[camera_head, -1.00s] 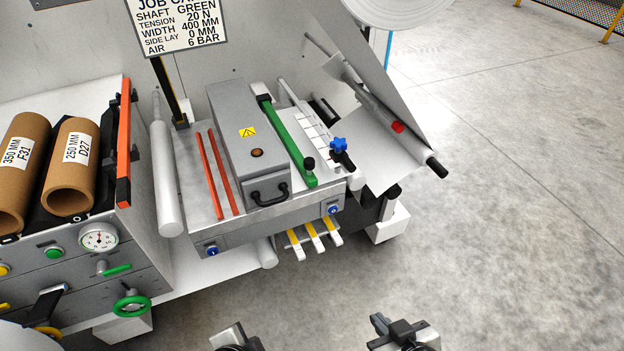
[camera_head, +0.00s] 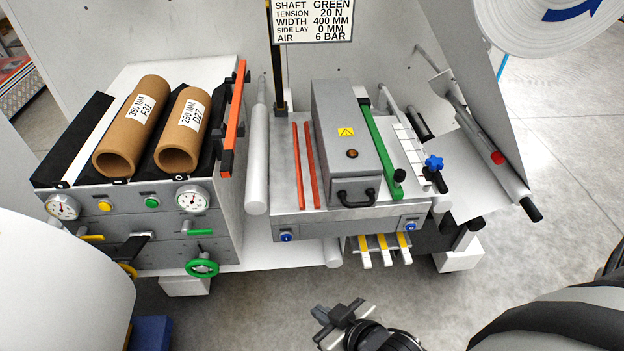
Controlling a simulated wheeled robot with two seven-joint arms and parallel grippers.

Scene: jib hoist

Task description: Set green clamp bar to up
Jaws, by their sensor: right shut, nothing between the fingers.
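The green clamp bar (camera_head: 379,143) is a long bar lying low along the right side of the grey box (camera_head: 333,135) on the machine's bench. A black knob (camera_head: 399,176) is at its near end. My right gripper (camera_head: 334,318) is at the bottom of the view, shut and empty. It is in front of the machine, well apart from the bar. My left gripper is not in view.
Two orange-red bars (camera_head: 302,165) lie left of the grey box. A black handle (camera_head: 356,197) is on its front. Yellow-topped levers (camera_head: 382,244) stick out below. A blue star knob (camera_head: 433,163) sits right of the bar. Grey floor (camera_head: 245,310) is clear in front.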

